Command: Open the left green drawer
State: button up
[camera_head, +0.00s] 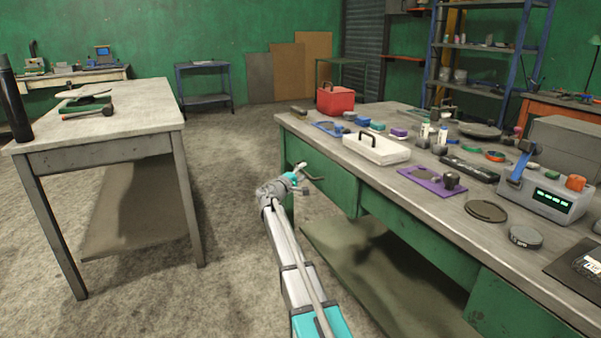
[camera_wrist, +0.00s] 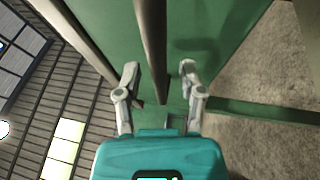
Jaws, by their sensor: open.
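In the wrist view, my gripper (camera_wrist: 158,80) is open, one finger on each side of a dark bar (camera_wrist: 152,45) that looks like the drawer handle. The green front (camera_wrist: 205,25) lies behind the bar. I cannot tell whether the fingers touch the bar. The handle is not clear in the head view.
The workbench top carries a white case (camera_head: 376,150), a red box (camera_head: 335,99), a purple plate (camera_head: 425,180) and a grey device (camera_head: 545,200). Another green drawer front (camera_head: 510,310) is at the lower right. A second table (camera_head: 100,130) stands left, with open floor between.

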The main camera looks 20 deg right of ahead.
grip_shut()
dwell(0.3)
